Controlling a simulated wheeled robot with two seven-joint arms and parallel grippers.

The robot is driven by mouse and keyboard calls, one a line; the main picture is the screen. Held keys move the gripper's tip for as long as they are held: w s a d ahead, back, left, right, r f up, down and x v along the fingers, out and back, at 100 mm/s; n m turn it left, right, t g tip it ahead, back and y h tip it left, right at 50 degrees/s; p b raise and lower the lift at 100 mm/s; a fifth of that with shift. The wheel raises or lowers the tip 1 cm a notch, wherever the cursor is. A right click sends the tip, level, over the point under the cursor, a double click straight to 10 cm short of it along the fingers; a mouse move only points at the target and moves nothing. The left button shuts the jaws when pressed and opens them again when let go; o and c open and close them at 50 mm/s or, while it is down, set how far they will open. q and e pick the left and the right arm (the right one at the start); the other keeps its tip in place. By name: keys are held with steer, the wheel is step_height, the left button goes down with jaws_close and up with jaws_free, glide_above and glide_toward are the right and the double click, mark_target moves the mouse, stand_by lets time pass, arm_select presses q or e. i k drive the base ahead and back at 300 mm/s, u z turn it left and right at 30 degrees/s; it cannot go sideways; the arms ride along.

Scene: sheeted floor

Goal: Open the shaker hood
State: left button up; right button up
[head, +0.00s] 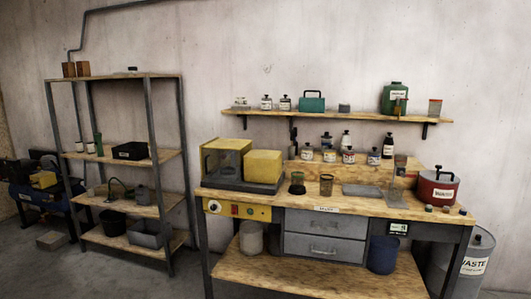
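The shaker appears to be the boxy machine at the left end of the workbench. It has a dark base (238,186), a yellow-framed hood (222,162) with a dark see-through front on the left, and a solid yellow block (263,166) on the right. The hood looks lowered onto the base, but its exact position is hard to tell at this distance. No handle or hinge can be made out. Neither of my grippers shows in the head view.
The wooden workbench (330,206) also holds cups, a tray and a red pot (438,188). A wall shelf (340,117) with bottles hangs above. A metal rack (150,158) stands left and a waste drum (475,262) right.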

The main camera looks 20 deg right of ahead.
mark_target(241, 147)
steer(key=z, duration=0.3)
steer(key=i, duration=0.95)
steer(key=z, duration=0.95)
